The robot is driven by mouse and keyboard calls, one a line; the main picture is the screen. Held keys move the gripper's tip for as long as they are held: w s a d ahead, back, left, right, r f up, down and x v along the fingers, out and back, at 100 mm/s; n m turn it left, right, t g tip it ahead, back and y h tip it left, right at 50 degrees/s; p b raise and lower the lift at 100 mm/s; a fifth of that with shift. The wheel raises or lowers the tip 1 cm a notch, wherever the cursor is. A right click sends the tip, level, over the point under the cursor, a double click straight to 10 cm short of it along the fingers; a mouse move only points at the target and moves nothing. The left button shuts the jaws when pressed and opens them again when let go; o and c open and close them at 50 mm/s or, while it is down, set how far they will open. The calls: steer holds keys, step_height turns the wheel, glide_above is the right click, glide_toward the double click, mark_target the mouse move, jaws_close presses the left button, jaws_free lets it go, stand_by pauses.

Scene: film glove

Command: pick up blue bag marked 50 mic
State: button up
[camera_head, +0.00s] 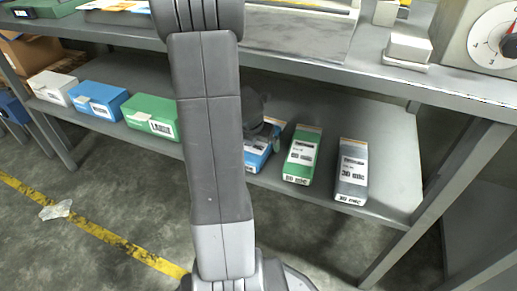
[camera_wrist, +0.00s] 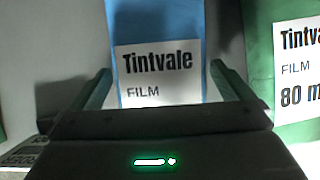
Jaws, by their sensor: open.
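A blue bag (camera_head: 258,157) with a white label lies on the lower shelf, mostly hidden behind my arm in the head view. In the wrist view the blue bag (camera_wrist: 160,22) fills the upper middle, its label reading "Tintvale FILM"; the thickness mark is not visible. My gripper (camera_wrist: 160,75) is open, with one finger on each side of the blue bag's label. I cannot tell whether the fingers touch it. In the head view my gripper (camera_head: 262,128) is partly hidden behind my arm, over the bag.
A green bag (camera_head: 301,155), marked 80 in the wrist view (camera_wrist: 296,70), lies right of the blue one. A grey bag marked 30 mic (camera_head: 352,170) lies farther right. Green (camera_head: 151,117), blue (camera_head: 97,100) and white (camera_head: 52,88) boxes stand left. The upper shelf (camera_head: 300,62) overhangs.

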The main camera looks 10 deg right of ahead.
steer(key=shift+r, duration=0.1)
steer(key=c, duration=0.9)
steer(key=shift+c, duration=0.2)
